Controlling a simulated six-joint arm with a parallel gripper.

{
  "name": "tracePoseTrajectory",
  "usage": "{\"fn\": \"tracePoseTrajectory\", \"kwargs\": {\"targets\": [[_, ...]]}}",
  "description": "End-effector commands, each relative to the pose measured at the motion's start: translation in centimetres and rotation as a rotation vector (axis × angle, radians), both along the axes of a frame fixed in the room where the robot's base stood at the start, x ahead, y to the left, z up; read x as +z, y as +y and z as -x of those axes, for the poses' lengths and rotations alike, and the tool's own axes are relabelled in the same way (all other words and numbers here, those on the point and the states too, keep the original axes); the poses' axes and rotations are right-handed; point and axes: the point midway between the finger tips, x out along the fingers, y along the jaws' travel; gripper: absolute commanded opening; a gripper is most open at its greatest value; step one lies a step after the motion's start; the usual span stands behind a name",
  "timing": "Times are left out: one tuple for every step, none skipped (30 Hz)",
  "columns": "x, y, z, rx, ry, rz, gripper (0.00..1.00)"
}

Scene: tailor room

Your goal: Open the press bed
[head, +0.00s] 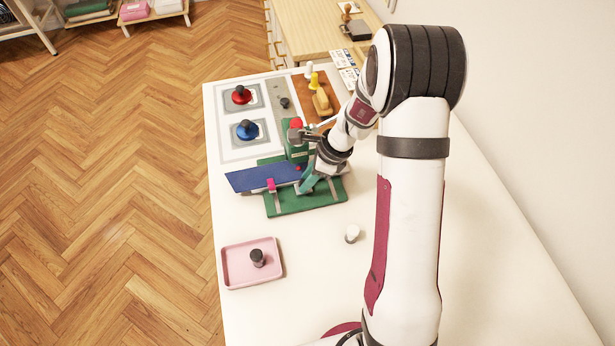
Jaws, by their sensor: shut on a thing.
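The press stands in the middle of the white table, with a green base (312,206), a green upright part (294,153) and a red knob (296,123) on top. My gripper (303,187) reaches down from the right to the bed's right end, above the green base. It is shut on a part of the press there. The fingertips are small and partly hidden, so the exact grip is unclear.
Behind the press are a red-knobbed stamp (241,95), a blue-knobbed stamp (247,130) and a brown board (306,92) with a wooden stamp. The front table is mostly clear.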

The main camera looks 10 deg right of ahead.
Motion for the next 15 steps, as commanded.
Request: {"fn": "tracePoseTrajectory", "kwargs": {"targets": [[0.1,0.0,0.0,0.0,-0.003,0.0,0.0],[0.1,0.0,0.1,-0.001,-0.003,0.0,0.0],[0.1,0.0,0.6,-0.003,-0.002,-0.001,0.0],[0.1,-0.1,1.1,-0.003,-0.002,-0.001,0.0],[0.1,-0.1,1.7,-0.004,-0.001,-0.002,0.0],[0.1,-0.1,2.6,-0.004,-0.001,-0.002,0.0],[0.1,0.0,3.2,-0.004,-0.001,-0.002,0.0],[0.1,0.0,3.8,-0.004,-0.001,-0.001,0.0],[0.1,0.0,4.6,-0.003,-0.001,-0.002,0.0],[0.1,0.0,5.1,-0.004,-0.001,-0.002,0.0],[0.1,0.0,5.5,-0.004,-0.001,-0.002,0.0],[0.1,0.0,6.0,-0.003,-0.001,-0.001,0.0],[0.1,0.0,6.2,-0.003,-0.001,-0.001,0.0],[0.1,0.0,6.4,-0.003,-0.001,-0.001,0.0],[0.1,0.0,6.5,-0.002,-0.002,0.0,0.0]]}}
